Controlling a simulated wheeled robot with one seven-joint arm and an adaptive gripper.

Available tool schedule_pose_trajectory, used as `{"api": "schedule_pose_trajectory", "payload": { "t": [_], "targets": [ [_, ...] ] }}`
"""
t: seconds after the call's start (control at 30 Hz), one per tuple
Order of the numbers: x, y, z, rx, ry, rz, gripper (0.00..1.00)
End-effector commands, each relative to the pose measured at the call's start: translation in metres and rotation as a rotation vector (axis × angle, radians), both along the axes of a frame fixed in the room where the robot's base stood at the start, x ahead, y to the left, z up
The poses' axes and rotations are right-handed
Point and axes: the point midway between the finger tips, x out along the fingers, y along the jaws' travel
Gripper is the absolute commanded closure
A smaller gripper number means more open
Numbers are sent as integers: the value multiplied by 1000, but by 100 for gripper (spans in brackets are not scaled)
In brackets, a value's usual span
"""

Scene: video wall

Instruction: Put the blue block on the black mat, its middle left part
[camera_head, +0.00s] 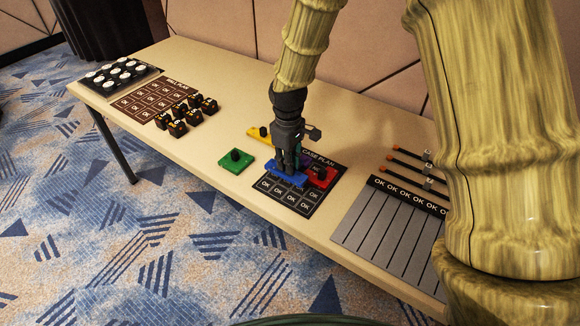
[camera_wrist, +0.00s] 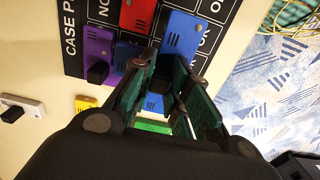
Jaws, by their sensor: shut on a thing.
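The blue block (camera_head: 290,178) is under my gripper (camera_head: 287,164) at the left part of the black mat (camera_head: 287,196). In the wrist view the blue block (camera_wrist: 181,35) shows on both sides of my fingers, and my gripper (camera_wrist: 160,88) is shut on its dark knob. The fingers hide part of the block. I cannot tell whether it touches the mat or hovers just above it. A red block (camera_head: 323,178) lies on the mat to its right. A purple block (camera_wrist: 98,50) lies at the mat's title edge, mostly hidden in the head view.
A green block (camera_head: 236,161) lies left of the mat and a yellow one (camera_head: 257,132) behind it. A brown mat (camera_head: 150,100) with several black cubes (camera_head: 178,128) is farther left. A grey striped board (camera_head: 385,228) is at the right. The table's front edge is close to the mat.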

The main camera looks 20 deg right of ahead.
Motion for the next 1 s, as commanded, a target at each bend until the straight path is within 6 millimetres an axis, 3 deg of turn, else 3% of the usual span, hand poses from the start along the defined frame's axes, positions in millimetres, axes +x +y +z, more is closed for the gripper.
{"api": "schedule_pose_trajectory", "payload": {
  "t": [0.27, 0.53, 0.97, 1.0],
  "targets": [
    [6, -6, -7, -1, 2, 1, 100],
    [6, -6, -34, 0, 2, 0, 100],
    [6, -6, -39, -1, 1, 0, 100],
    [6, -6, -39, -1, -1, 0, 75]
  ]
}}
